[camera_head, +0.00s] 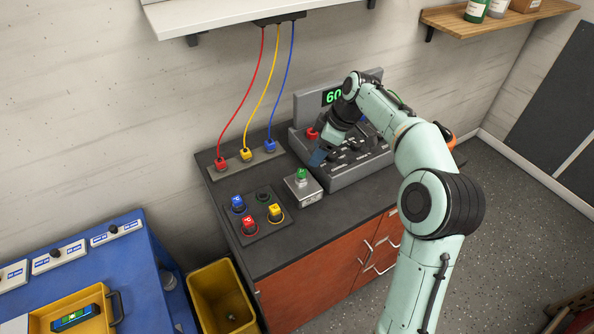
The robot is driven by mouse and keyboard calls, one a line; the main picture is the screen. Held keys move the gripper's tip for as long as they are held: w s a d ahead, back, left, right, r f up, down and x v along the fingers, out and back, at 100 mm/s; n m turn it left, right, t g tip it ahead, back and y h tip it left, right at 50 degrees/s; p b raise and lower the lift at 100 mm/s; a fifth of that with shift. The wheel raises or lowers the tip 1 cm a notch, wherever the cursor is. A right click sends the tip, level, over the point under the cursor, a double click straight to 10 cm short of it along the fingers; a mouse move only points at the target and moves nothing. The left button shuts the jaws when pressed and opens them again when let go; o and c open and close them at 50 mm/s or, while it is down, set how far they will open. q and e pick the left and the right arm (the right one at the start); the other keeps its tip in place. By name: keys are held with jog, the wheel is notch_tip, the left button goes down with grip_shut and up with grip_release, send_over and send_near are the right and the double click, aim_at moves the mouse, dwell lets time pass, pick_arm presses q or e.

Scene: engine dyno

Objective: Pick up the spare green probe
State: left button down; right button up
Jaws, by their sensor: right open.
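The spare green probe (302,174) stands upright in a small metal block (304,191) on the dark bench top. My right gripper (318,157) is just behind and to the right of the probe, above the bench by the console. It looks apart from the probe. Its jaws are small and partly hidden by the wrist; it is open, with nothing seen in it. My left gripper is not in view.
A grey console (345,181) with a green display stands behind my right arm. A socket panel (258,237) with coloured pieces is at the front left. Cabled red, yellow and blue plugs sit on a strip (225,174). A yellow bin (206,291) stands left of the bench.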

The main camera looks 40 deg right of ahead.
send_over(303, 171)
jog(key=s+d, duration=0.1)
jog(key=s, duration=0.2)
notch_tip(303, 171, down, 4)
jog(key=shift+w+f, duration=0.5)
jog(key=shift+f, duration=0.15)
jog(key=x, duration=0.5)
jog(key=shift+w+d, duration=0.1)
jog(key=shift+w, duration=0.1)
jog(key=c, duration=0.9)
jog(key=shift+r, duration=0.15)
